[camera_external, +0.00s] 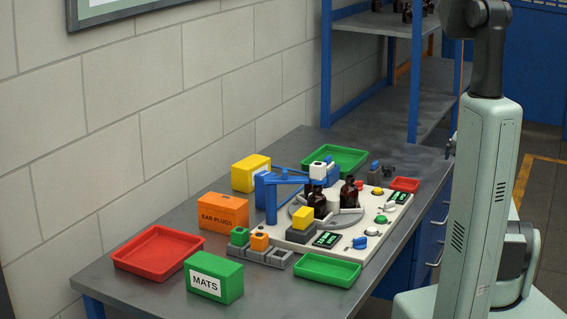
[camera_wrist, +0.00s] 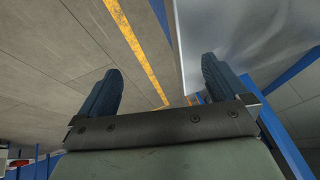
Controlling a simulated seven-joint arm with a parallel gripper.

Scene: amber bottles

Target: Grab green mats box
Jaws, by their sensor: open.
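The green box (camera_external: 214,278) labelled "MATS" stands upright at the near left end of the grey table in the external view. Its white label faces the camera side. In the wrist view my gripper (camera_wrist: 160,88) is open, with two dark blue fingers spread apart and nothing between them. It points toward the floor and a table edge. The green box is not in the wrist view. In the external view my arm stands at the right, and my gripper cannot be made out there.
A red tray (camera_external: 160,254) lies left of the green box, and an orange "EAR PLUGS" box (camera_external: 222,213) stands behind it. A green tray (camera_external: 327,270) and a grey block holder (camera_external: 268,256) lie to its right. The white station (camera_external: 345,243) holds amber bottles (camera_external: 349,191).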

